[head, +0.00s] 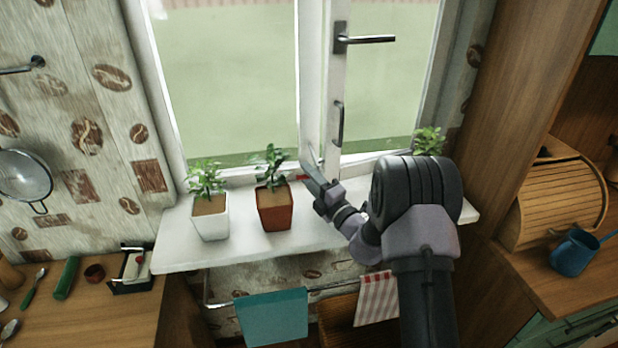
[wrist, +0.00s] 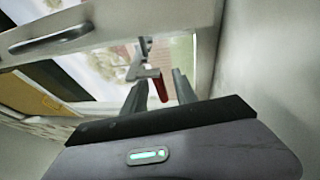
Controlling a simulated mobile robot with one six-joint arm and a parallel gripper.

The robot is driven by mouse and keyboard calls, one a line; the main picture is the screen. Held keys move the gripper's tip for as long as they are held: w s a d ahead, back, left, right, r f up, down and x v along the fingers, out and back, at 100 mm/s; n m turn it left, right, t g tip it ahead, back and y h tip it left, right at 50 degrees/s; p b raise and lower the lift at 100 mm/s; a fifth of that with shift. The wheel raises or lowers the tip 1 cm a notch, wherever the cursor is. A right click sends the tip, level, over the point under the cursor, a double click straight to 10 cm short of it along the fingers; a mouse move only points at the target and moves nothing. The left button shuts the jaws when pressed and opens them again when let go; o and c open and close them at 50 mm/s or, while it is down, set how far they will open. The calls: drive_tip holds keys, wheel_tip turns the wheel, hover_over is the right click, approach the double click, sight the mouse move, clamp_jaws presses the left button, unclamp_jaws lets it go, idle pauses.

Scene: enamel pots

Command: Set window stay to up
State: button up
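The window stay shows in the wrist view as a grey metal bracket (wrist: 143,72) with a red end (wrist: 160,87) beside the window frame. In the head view only a small red part (head: 302,177) shows low by the window sash, left of my gripper (head: 312,170). In the wrist view my gripper (wrist: 158,92) is open, its two grey fingers apart. The red end appears between the fingertips; I cannot tell whether either finger touches it. The rest of the stay is largely hidden in the head view.
The white sill (head: 340,237) carries a plant in a white pot (head: 211,218) and one in a red-brown pot (head: 275,208), close left of my gripper. Another plant (head: 430,140) stands behind my arm. The sash has a dark handle (head: 365,39) and a lower pull (head: 339,122).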

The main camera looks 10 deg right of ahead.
clamp_jaws()
idle(1.3)
